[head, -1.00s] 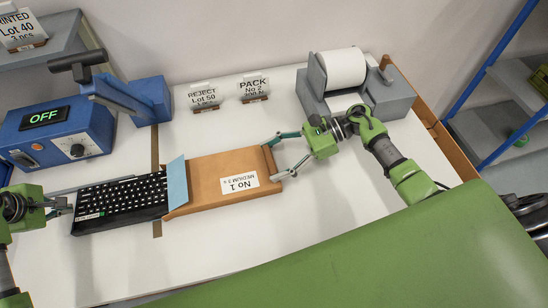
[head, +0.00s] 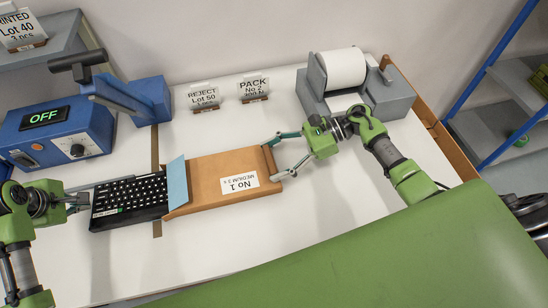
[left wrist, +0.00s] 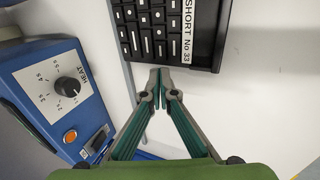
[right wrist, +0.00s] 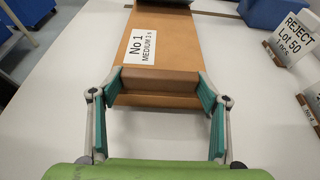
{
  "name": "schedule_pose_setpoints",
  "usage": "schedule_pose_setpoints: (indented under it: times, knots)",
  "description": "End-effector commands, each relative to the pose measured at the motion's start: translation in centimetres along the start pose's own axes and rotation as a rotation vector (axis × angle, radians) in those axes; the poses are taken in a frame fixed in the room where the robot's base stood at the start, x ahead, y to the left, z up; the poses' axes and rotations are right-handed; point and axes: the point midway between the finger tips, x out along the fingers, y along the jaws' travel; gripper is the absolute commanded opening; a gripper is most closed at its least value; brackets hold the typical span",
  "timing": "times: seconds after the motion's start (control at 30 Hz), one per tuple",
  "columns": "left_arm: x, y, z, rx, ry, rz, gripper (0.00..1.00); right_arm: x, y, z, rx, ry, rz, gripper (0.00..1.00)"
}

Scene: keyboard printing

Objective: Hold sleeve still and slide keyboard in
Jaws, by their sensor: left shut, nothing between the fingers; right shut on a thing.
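The brown sleeve (head: 215,176) lies flat on the white table, labelled "No 1 MEDIUM", with a light blue flap (head: 177,183) at its left mouth. The black keyboard (head: 122,203) lies left of it, its right end at or inside the mouth; the flap hides how far in. My left gripper (head: 84,201) is shut and empty, its tips at the keyboard's left end, also in the left wrist view (left wrist: 160,72). My right gripper (head: 281,157) is shut on the sleeve's right end, one finger on each side, as the right wrist view (right wrist: 158,98) shows.
A blue heat sealer (head: 60,137) reading OFF stands behind the keyboard. Reject (head: 204,97) and pack (head: 253,88) signs and a grey roll dispenser (head: 355,90) stand at the back. The table's front is clear.

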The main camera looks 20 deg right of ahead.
Motion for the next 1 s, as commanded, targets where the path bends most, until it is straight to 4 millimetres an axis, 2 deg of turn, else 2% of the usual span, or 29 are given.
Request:
schedule_pose_setpoints:
  times: [1.0]
  knots:
    - [0.0,0.0,5.2,0.001,-0.002,0.000,0.00,0.0,0.0,0.0,0.001,0.000,0.000,0.30]
